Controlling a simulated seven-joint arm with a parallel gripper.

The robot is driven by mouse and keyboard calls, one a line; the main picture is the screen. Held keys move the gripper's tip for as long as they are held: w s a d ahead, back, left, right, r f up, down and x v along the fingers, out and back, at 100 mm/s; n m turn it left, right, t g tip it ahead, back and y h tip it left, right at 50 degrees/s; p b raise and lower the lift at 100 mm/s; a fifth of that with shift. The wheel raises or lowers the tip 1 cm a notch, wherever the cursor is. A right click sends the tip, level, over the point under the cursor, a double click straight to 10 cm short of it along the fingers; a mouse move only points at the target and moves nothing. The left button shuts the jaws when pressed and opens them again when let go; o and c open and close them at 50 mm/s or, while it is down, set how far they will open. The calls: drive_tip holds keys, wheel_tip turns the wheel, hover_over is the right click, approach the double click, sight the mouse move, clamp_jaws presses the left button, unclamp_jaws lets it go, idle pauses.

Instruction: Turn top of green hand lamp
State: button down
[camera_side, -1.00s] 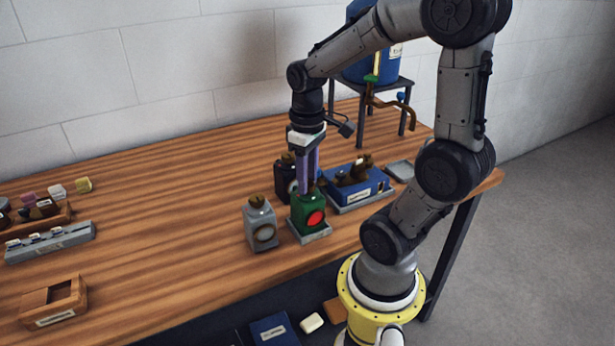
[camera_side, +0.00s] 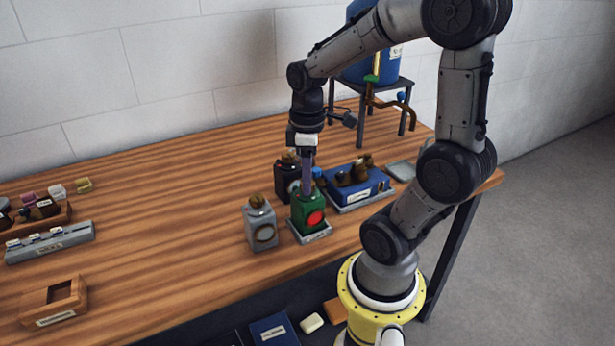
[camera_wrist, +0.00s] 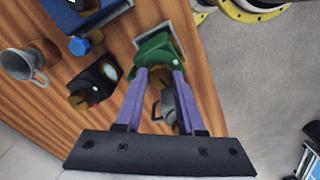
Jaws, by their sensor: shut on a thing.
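The green hand lamp (camera_side: 306,217) with a red round lens stands upright on a grey base plate near the table's front edge. It also shows in the wrist view (camera_wrist: 156,52). My gripper (camera_side: 308,190) points straight down over it, and its purple fingers are shut on the lamp's top. In the wrist view my gripper's fingertips (camera_wrist: 160,72) sit on either side of a brownish top piece (camera_wrist: 160,78) of the lamp. The fingers partly hide the lamp's top.
A grey lamp (camera_side: 260,224) stands close on the left and a black lamp (camera_side: 288,176) just behind. A blue box (camera_side: 360,186) with brown fittings lies to the right. A blue tank on a dark stand (camera_side: 378,82) is behind. The table's middle left is clear.

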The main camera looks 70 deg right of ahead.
drive_tip(key=c, duration=0.5)
unclamp_jaws()
drive_tip(key=shift+r, duration=0.1)
wheel_tip(320, 180, up, 14)
idle(0.4)
